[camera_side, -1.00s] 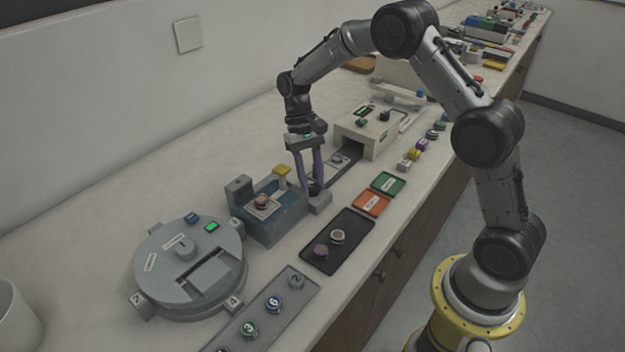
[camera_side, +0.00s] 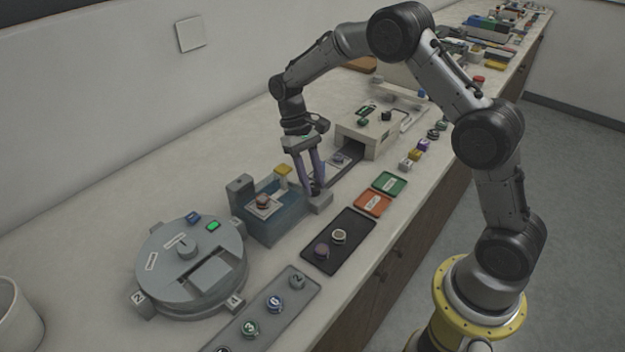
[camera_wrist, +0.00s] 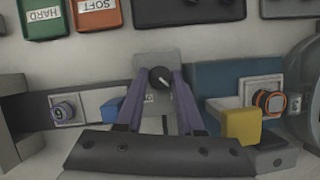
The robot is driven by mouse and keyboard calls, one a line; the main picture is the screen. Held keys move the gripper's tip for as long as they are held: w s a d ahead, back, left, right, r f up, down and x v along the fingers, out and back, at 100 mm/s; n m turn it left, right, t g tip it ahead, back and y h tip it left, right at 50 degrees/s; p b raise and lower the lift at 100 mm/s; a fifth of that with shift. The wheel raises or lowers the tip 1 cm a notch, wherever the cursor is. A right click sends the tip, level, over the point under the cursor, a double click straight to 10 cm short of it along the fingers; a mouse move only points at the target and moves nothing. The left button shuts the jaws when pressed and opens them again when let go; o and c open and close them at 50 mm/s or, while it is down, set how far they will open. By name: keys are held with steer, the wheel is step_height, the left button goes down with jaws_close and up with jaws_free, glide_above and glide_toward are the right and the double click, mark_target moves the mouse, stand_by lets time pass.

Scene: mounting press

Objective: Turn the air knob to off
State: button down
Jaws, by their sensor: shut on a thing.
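The air knob (camera_wrist: 160,77) is a small dark round knob with a pale pointer line, on a grey block (camera_side: 319,203) beside the blue press bath. In the wrist view the purple fingers of my gripper (camera_wrist: 160,84) stand on both sides of the knob and are shut on it. In the side view my gripper (camera_side: 315,187) points down at the block, tilted, and its fingers hide most of the knob. A label below the knob is partly hidden, and I cannot read the pointer's setting for sure.
A blue bath with a yellow block (camera_side: 283,170) and a round piece (camera_side: 263,201) stands left of the knob. A grey turntable (camera_side: 190,262) is at the front left. A black tray (camera_side: 356,228), orange HARD/SOFT-type tray (camera_side: 373,204) and green tray (camera_side: 390,183) lie to the right.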

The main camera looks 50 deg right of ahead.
steer(key=c, duration=0.5)
jaws_free()
